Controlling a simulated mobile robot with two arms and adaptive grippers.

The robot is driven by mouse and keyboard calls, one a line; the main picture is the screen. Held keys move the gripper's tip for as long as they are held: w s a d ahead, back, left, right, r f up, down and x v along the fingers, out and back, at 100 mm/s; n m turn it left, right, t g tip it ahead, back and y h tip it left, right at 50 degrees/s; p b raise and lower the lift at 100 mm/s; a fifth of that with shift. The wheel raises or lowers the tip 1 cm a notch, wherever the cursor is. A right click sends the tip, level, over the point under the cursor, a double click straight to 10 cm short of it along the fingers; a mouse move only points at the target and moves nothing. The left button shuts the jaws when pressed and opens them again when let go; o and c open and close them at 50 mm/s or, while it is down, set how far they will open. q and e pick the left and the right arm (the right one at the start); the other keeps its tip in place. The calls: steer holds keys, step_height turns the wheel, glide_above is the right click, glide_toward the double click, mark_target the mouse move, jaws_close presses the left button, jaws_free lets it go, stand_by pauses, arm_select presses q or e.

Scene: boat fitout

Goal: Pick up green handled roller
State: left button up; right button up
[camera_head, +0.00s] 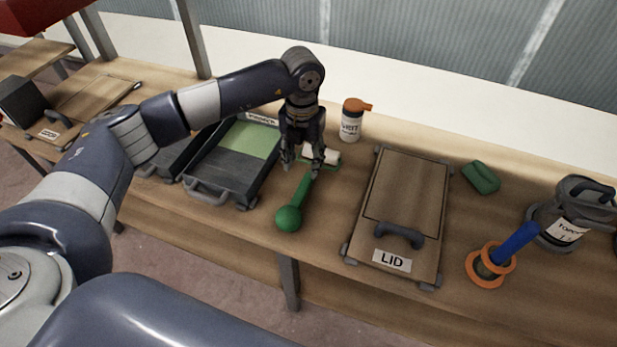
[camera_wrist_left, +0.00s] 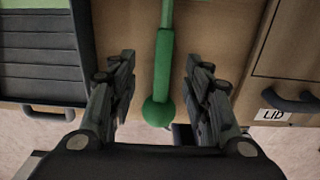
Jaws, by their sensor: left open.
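The green handled roller (camera_head: 289,216) lies on the wooden bench, its round green knob toward the front edge and its pale roller head (camera_head: 322,155) toward the back. My left gripper (camera_head: 301,172) is open above the roller, over the part between handle and head. In the left wrist view the green handle (camera_wrist_left: 164,65) runs between the two open fingers (camera_wrist_left: 158,85), with space on both sides. The fingers do not appear to touch it. My right gripper is not in view.
A dark tray (camera_head: 215,188) with a green panel stands left of the roller. A wooden board marked LID (camera_head: 408,215) lies to the right. A bottle with an orange top (camera_head: 351,124) stands behind. A green block (camera_head: 481,178), blue-handled tool (camera_head: 514,243) and grey can (camera_head: 558,226) are further right.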

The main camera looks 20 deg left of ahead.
mark_target(305, 183)
arm_select(q)
steer(key=f, duration=0.3)
steer(key=shift+s+d+f, duration=0.1)
steer(key=shift+s+f, duration=0.05)
steer(key=shift+s, duration=0.2)
steer(key=shift+w+f+p, duration=0.1)
steer(key=shift+f+p, duration=0.2)
steer(key=shift+p, duration=0.05)
step_height(305, 183, down, 4)
steer(key=shift+w+d+f+p, duration=0.1)
steer(key=shift+d+f+p, duration=0.05)
steer(key=shift+p, duration=0.7)
steer(key=shift+f, duration=0.4)
steer(key=shift+c, duration=0.8)
jaws_close()
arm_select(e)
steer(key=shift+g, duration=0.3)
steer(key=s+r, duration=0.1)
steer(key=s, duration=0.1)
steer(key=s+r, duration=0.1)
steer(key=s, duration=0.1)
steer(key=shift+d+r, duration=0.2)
